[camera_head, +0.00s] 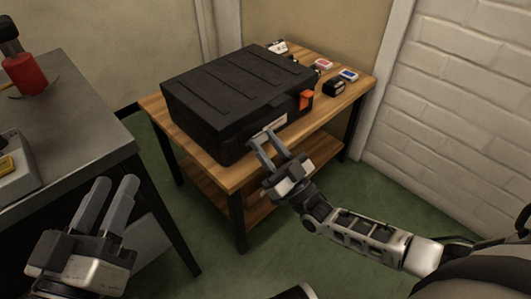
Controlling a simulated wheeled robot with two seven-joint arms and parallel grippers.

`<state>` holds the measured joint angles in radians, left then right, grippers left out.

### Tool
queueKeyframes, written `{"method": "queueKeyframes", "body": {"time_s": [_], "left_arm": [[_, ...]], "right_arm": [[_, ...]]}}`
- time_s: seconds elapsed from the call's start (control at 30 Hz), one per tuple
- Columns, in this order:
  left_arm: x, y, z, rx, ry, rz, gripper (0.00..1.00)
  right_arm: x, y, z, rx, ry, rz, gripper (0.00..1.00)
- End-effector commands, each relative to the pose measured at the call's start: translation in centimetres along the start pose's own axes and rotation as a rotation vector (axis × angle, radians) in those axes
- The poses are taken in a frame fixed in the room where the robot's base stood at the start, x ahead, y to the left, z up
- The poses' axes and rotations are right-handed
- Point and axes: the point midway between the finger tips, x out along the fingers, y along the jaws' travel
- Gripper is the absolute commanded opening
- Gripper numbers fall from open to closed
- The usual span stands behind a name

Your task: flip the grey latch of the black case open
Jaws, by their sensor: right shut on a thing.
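The black case (235,85) lies closed on the wooden table, its front facing the lower right. An orange latch (306,99) shows near the right end of that front.
The wooden table (222,175) has a lower shelf. Small boxes, among them a red one (323,64) and a blue one (348,75), and a black object (334,88) lie behind and right of the case. A grey workbench (85,125) holds a red item (25,75) at left.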

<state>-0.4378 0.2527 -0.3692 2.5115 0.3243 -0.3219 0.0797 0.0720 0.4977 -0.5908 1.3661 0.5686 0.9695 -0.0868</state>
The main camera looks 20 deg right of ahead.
Motion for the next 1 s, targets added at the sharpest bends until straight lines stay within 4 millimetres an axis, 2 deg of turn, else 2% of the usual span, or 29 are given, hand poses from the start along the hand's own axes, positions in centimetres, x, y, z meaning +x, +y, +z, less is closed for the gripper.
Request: {"method": "queueKeyframes", "body": {"time_s": [0.03, 0.23, 0.6, 0.63, 0.7, 1.0], "left_arm": [[0.2, -0.1, -0.3, 0.044, 0.038, 0.012, 0.36], [0.6, 0.1, -2.0, 0.134, 0.122, 0.034, 0.36], [0.6, 0.2, -2.2, 0.145, 0.131, 0.036, 0.36], [0.6, 0.2, -2.2, 0.145, 0.131, 0.036, 0.36], [0.6, 0.2, -2.2, 0.144, 0.131, 0.036, 0.36], [0.6, 0.2, -2.2, 0.144, 0.13, 0.035, 0.36]], "right_arm": [[-0.4, 0.0, 0.5, 0.0, 0.009, 0.0, 0.08], [-0.4, 0.0, 0.3, 0.0, 0.037, 0.001, 0.08], [-0.4, 0.0, 0.2, 0.0, 0.039, 0.0, 0.08], [-0.3, 0.0, 0.2, 0.0, 0.039, 0.0, 0.36], [-0.3, 0.0, 0.2, 0.0, 0.039, 0.0, 0.53], [-0.4, 0.0, 0.2, 0.0, 0.041, 0.0, 0.53]]}}
